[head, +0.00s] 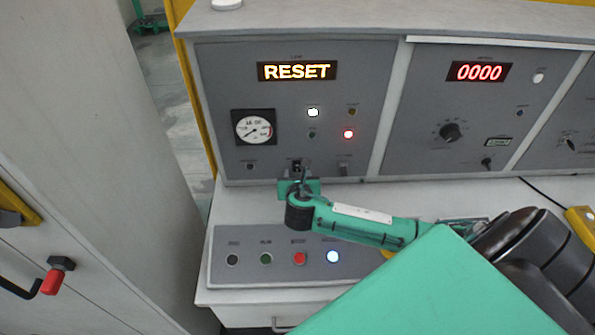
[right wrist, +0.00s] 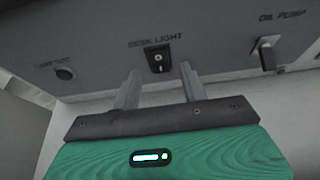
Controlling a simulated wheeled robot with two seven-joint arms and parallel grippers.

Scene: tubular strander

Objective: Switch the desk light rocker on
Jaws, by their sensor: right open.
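The desk light rocker (right wrist: 158,59) is a small black switch under a "DESK LIGHT" label in the right wrist view. In the head view the rocker (head: 297,164) is partly hidden by my right gripper (head: 301,176). In the right wrist view my right gripper (right wrist: 158,85) is open and empty, its two grey fingers pointing at the panel on either side below the rocker. I cannot tell whether the fingertips touch the panel. My left gripper is not in view.
An oil pump switch (right wrist: 267,53) sits right of the rocker and a round button (right wrist: 65,73) left of it. Below the grey panel (head: 220,100), a sloped button box (head: 225,278) lies on the desk. A tall grey cabinet (head: 90,150) stands at the left.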

